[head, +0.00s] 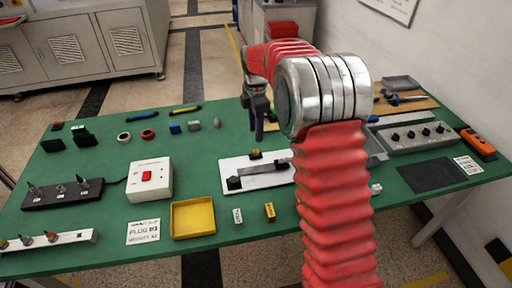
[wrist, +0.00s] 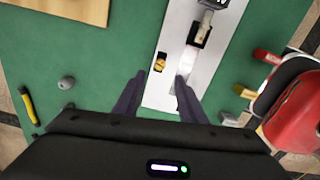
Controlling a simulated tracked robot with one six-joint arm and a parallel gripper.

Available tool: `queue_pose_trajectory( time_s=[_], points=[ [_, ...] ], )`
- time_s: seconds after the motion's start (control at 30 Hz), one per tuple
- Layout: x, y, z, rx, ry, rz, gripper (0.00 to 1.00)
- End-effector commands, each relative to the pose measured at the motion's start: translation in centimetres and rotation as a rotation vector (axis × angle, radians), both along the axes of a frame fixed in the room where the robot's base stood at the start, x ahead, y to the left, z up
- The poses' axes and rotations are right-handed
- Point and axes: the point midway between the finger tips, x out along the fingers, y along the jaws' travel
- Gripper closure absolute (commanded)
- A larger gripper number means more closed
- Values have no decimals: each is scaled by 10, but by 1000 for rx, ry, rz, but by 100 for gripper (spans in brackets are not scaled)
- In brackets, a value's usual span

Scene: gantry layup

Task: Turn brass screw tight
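A small brass-yellow piece, which looks like the brass screw (head: 256,153), sits at the far edge of a white plate (head: 226,166). The plate also carries a grey metal strip (head: 268,168) and a black block (head: 234,183). My gripper (head: 262,128) hangs above and just behind the plate, fingers pointing down. In the wrist view its dark fingers (wrist: 160,76) are apart with nothing between them. The brass screw (wrist: 159,62) shows just beyond the gap, nearer the left finger. How far it is turned in cannot be told. My arm hides the plate's right part.
A yellow tray (head: 193,219), a white box with a red switch (head: 149,181) and small blocks (head: 269,211) stand left and in front. A grey knob panel (head: 416,137) stands at right. Bare green table lies around the plate's left and far sides.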

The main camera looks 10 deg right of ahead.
Motion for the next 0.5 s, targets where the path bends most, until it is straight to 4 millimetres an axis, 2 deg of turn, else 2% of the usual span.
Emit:
queue_pose_trajectory(
  time_s=[0.3,0.5],
  points=[
    [-1,1,-51,0,3,1,63],
    [-1,1,-77,0,3,1,63]
  ],
)
